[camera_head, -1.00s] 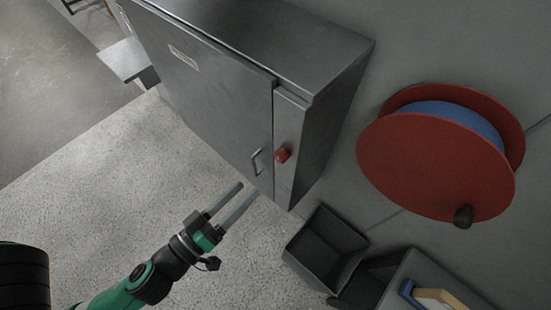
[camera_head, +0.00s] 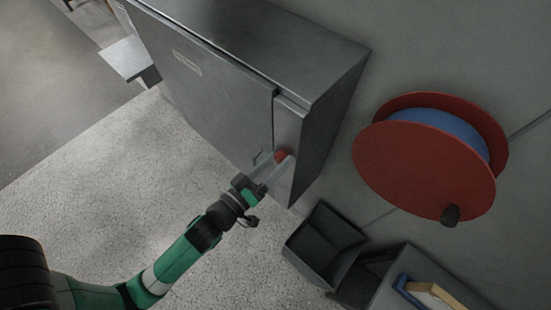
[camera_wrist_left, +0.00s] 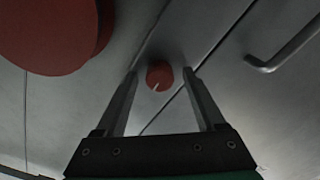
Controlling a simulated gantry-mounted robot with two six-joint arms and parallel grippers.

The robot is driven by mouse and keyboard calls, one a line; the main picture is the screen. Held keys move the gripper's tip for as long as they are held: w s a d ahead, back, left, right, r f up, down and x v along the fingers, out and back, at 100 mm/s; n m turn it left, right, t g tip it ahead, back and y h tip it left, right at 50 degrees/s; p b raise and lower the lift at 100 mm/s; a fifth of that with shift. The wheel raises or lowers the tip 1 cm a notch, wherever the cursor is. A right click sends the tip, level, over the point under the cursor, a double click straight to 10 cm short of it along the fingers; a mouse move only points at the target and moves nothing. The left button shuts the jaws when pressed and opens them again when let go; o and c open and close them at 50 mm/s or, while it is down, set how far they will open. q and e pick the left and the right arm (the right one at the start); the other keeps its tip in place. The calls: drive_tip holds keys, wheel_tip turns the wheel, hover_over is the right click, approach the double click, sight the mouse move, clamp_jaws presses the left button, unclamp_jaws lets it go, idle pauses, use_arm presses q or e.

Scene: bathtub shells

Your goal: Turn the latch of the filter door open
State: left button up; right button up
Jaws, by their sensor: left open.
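The grey metal filter door (camera_head: 225,102) is closed on its cabinet. The latch, a red knob (camera_head: 282,155), sits on the narrow panel right of the door. It also shows in the left wrist view (camera_wrist_left: 160,76), with a pale mark on its face. My left gripper (camera_head: 276,165) is open, with its two fingers pointing at the latch. In the left wrist view the fingertips (camera_wrist_left: 160,72) lie on either side of the latch. I cannot tell whether they touch it. The door handle (camera_head: 257,158) is partly hidden behind the fingers. My right gripper is not in view.
A red reel with a blue band (camera_head: 424,155) hangs on the wall right of the cabinet. Dark open bins (camera_head: 322,240) stand below it, near a box with a blue-edged item (camera_head: 405,288). The speckled floor left of the arm is clear.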

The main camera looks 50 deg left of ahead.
use_arm(q)
clamp_jaws()
drive_tip(key=shift+m, duration=0.3)
drive_tip(key=m+p, duration=0.1)
drive_tip(key=m, duration=0.3)
drive_tip(key=m+p, duration=0.1)
drive_tip(key=m, duration=0.3)
drive_tip(key=shift+r+m, duration=0.1)
drive_tip(key=shift+m, duration=0.3)
drive_tip(key=m+p, duration=0.1)
drive_tip(key=m, duration=0.3)
drive_tip(key=shift+m, duration=0.3)
drive_tip(key=shift+d+m+p, duration=0.1)
drive_tip(key=shift+m+p, duration=0.35)
drive_tip(key=shift+m, duration=1.55)
